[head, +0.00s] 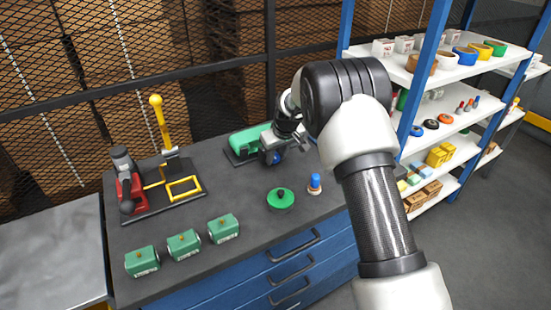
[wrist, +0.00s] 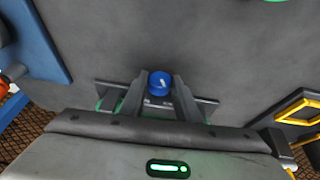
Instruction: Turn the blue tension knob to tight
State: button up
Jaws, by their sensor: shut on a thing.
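The blue tension knob (wrist: 159,84) shows in the wrist view between the two fingers of my gripper (wrist: 159,88). A short white mark runs across its face. The fingers stand on either side of the knob and are shut on it. In the head view my gripper (head: 276,155) is at the green machine (head: 246,142) at the back right of the bench, and a bit of the blue knob (head: 277,157) shows beside it. The arm and wrist hide part of the machine. The tight and loose marks cannot be made out.
The dark bench top (head: 240,190) holds a green disc (head: 281,199), a blue-topped peg (head: 315,184), several green blocks (head: 184,243) and a red-and-yellow lever press (head: 165,185). White shelves (head: 462,72) stand at right. A mesh fence (head: 80,60) is behind.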

jog(key=shift+w+d+m+g+y+b, duration=0.1)
jog(key=shift+d+m+g+y+b, duration=0.15)
jog(key=shift+g+y, duration=0.35)
jog(key=shift+w+m+g+y+b, duration=0.15)
jog(key=shift+g+y+b, duration=0.25)
jog(key=shift+y, duration=0.4)
jog(key=o, duration=0.8)
jog(key=shift+s, duration=0.1)
jog(key=shift+c, duration=0.2)
jog(key=v, duration=1.7)
jog(key=shift+d+r, duration=0.2)
jog(key=shift+o, duration=0.5)
